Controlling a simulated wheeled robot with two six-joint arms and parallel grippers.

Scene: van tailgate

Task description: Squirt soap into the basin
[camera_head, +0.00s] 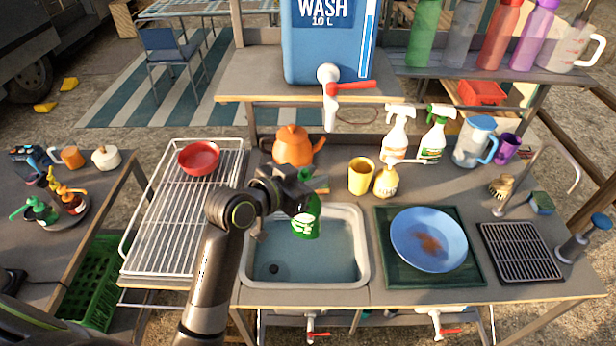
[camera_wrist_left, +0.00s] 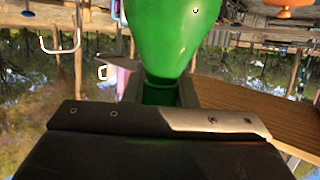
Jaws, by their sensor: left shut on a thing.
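The basin (camera_head: 362,240) is a light grey sink set in the counter, with bluish water and a dark drain spot. My left gripper (camera_head: 300,193) is above the basin's back-left part, shut on a green soap bottle (camera_head: 306,226) with a pale label. The bottle hangs over the water, and part of it is hidden by the gripper. In the left wrist view the green bottle (camera_wrist_left: 172,40) fills the top middle, between the fingers, and the surroundings appear upside down. I cannot make out any soap stream. My right gripper is not in view.
A wire rack with a red bowl (camera_head: 199,158) stands left of the basin. An orange kettle (camera_head: 293,146), yellow cup (camera_head: 361,176) and yellow soap dispenser (camera_head: 386,182) stand behind it. A blue plate (camera_head: 430,238) lies to its right. The water tank's tap (camera_head: 329,92) hangs above.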

